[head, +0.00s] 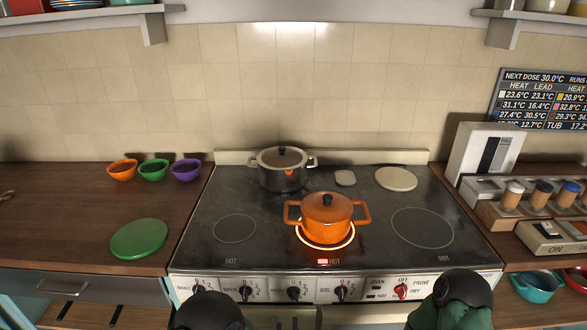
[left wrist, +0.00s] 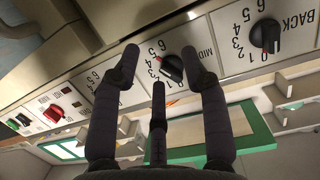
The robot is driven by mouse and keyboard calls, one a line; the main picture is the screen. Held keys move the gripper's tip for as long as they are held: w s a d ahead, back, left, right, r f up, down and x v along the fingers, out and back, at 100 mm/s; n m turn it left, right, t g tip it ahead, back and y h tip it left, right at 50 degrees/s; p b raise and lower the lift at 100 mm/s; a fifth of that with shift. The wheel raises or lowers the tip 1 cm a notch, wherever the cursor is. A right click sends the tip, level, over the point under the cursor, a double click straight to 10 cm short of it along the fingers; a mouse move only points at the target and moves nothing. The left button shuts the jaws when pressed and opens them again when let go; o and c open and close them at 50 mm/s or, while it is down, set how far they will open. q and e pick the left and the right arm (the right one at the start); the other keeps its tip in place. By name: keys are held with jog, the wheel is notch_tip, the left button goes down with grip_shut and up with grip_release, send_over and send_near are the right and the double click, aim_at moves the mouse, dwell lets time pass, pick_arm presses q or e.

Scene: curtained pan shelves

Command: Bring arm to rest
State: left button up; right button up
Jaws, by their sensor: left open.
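My left gripper (left wrist: 160,58) shows in the left wrist view with its dark fingers spread and nothing between them. Its fingertips are near the dark MID knob (left wrist: 172,67) on the stove front; whether they touch it I cannot tell. The BACK knob (left wrist: 265,34) is to the right in that view. In the head view, dark rounded parts of my arms show at the bottom edge, but no gripper is clear there. My right gripper is not seen.
An orange lidded pot (head: 326,217) stands on a glowing ring of the stove (head: 270,252). A grey lidded pot (head: 283,168) is behind it. A green plate (head: 139,239) and small bowls (head: 154,170) sit on the left counter. Jars (head: 541,193) stand on the right.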

pick_arm(q)
jog(key=s+a+f+n+g+h, duration=0.1)
jog(key=s+a+f+g, duration=0.2)
jog(key=f, duration=0.4)
jog(key=s+a+f+g+h, duration=0.1)
jog(key=a+f+g, duration=0.1)
jog(key=f+g, duration=0.45)
jog(key=s+a+f+g+h, duration=0.1)
jog(key=s+a+f+g, duration=0.1)
jog(key=s, duration=0.5)
jog(key=s+a+f+n+g, duration=0.1)
jog(key=s+f+g, duration=0.3)
jog(key=s, duration=0.3)
jog(key=shift+s+a+f+h, duration=0.15)
jog(key=shift+a+f+h, duration=0.25)
jog(key=shift+f, duration=0.4)
